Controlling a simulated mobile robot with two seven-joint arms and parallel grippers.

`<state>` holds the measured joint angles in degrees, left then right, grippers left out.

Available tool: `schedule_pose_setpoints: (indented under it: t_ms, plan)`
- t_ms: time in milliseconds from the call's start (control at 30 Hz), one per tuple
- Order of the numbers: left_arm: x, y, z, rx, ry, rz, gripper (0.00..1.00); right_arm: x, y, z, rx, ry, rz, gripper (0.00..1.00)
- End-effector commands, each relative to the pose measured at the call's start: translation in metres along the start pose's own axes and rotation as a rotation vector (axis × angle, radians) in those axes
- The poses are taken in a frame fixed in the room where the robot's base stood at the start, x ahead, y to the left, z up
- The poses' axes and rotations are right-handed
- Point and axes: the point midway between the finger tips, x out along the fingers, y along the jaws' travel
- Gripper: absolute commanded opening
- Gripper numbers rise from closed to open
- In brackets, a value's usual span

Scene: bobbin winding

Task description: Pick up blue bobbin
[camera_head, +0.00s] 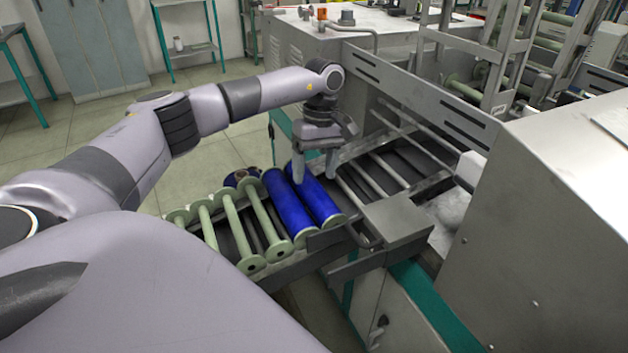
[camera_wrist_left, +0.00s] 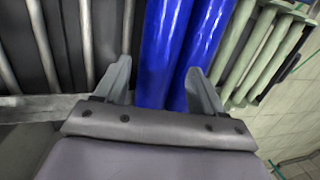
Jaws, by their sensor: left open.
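Two blue bobbins lie side by side on the metal rack (camera_head: 282,270): a right one (camera_head: 322,204) and a left one (camera_head: 288,208) in the head view. My left gripper (camera_head: 315,180) is open, pointing down over the far ends of these bobbins. In the left wrist view the gripper (camera_wrist_left: 160,75) has its fingers apart. Both blue bobbins, one (camera_wrist_left: 160,45) and the other (camera_wrist_left: 200,40), show in the gap between the fingers. I cannot tell whether the fingers touch a bobbin. My right gripper is not in view.
Several pale green empty bobbins (camera_head: 237,225) lie left of the blue ones. A darker wound bobbin end (camera_head: 242,178) shows behind them. Machine rollers (camera_head: 385,172) and a side plate lie right of the gripper. A grey metal block (camera_head: 397,220) stands at the front right.

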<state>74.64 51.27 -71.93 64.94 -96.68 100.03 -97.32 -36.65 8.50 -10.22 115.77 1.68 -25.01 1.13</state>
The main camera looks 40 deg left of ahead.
Motion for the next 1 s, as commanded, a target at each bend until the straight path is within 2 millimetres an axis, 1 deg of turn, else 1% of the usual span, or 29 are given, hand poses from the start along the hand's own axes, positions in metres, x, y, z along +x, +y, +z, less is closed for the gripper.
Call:
schedule_pose_setpoints:
  t_ms: [33, 100, 200, 300, 500, 567, 600, 667, 1000]
  plan:
    - [0.009, 0.0, -0.001, 0.0, -0.001, -0.004, 0.69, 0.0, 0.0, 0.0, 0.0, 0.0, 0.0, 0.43]
    - [0.02, 0.0, -0.001, 0.001, 0.0, -0.005, 0.69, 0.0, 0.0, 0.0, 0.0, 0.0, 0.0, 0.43]
    - [0.031, 0.0, -0.001, 0.0, 0.0, -0.003, 0.69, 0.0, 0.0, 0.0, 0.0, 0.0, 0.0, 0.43]
    - [0.035, 0.0, -0.001, 0.0, 0.0, -0.002, 0.69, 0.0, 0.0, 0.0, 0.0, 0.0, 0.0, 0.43]
    - [0.037, 0.0, -0.001, 0.001, -0.001, -0.004, 0.69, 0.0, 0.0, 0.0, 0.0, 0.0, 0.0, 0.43]
    - [0.038, 0.0, -0.001, 0.001, -0.001, -0.005, 0.49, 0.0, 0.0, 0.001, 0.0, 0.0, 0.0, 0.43]
    - [0.038, 0.0, -0.001, 0.001, -0.001, -0.005, 0.36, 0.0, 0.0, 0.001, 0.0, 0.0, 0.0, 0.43]
    - [0.037, 0.0, -0.001, 0.0, -0.001, -0.005, 0.17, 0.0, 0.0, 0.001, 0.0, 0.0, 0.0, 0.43]
    - [0.034, -0.001, -0.001, -0.002, 0.0, -0.003, 0.16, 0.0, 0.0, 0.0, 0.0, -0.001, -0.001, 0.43]
